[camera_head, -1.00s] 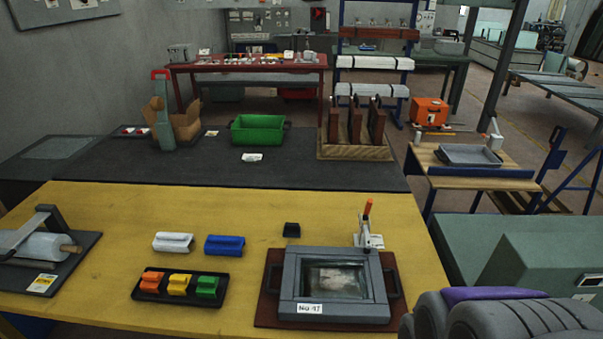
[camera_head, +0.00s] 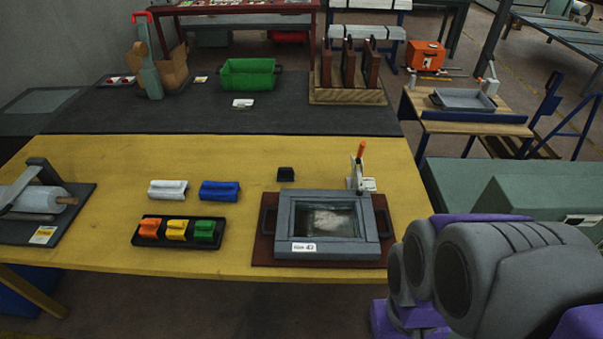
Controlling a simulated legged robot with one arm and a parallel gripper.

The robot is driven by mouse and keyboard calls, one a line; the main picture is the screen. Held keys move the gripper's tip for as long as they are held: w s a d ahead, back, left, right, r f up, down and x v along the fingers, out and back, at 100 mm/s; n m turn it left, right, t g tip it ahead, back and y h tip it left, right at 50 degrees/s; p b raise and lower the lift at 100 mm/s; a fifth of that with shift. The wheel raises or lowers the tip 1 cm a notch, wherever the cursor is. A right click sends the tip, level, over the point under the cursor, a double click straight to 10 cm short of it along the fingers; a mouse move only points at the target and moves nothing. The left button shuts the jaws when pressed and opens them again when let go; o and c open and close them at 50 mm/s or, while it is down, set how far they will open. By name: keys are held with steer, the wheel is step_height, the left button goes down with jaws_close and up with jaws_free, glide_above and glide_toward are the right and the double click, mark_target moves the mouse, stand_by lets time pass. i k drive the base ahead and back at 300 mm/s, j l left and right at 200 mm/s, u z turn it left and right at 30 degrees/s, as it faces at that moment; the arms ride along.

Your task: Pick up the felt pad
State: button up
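No object here is plainly marked as the felt pad, and I cannot tell for certain which one it is. A small black block (camera_head: 286,174) sits on the yellow table (camera_head: 110,210), behind the grey frame (camera_head: 322,250). A white block (camera_head: 168,189) and a blue block (camera_head: 220,191) lie side by side to its left. In front of them a black tray (camera_head: 180,243) holds an orange piece (camera_head: 150,229), a yellow piece (camera_head: 177,230) and a green piece (camera_head: 205,231). My grey and purple arm fills the lower right; my gripper's fingers do not show.
A toggle clamp (camera_head: 359,170) with an orange tip stands at the grey frame's back right. A roll on a stand (camera_head: 40,200) is at the left. Behind are a green bin (camera_head: 248,74) and a wooden rack (camera_head: 347,97).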

mark_target(284, 173)
steer(key=i+j+z, duration=0.45)
steer(key=j, duration=0.2)
steer(key=i+j+z, duration=0.2)
steer(key=j, duration=0.15)
steer(key=i+j+z, duration=0.1)
steer(key=j+z, duration=0.15)
steer(key=j, duration=0.1)
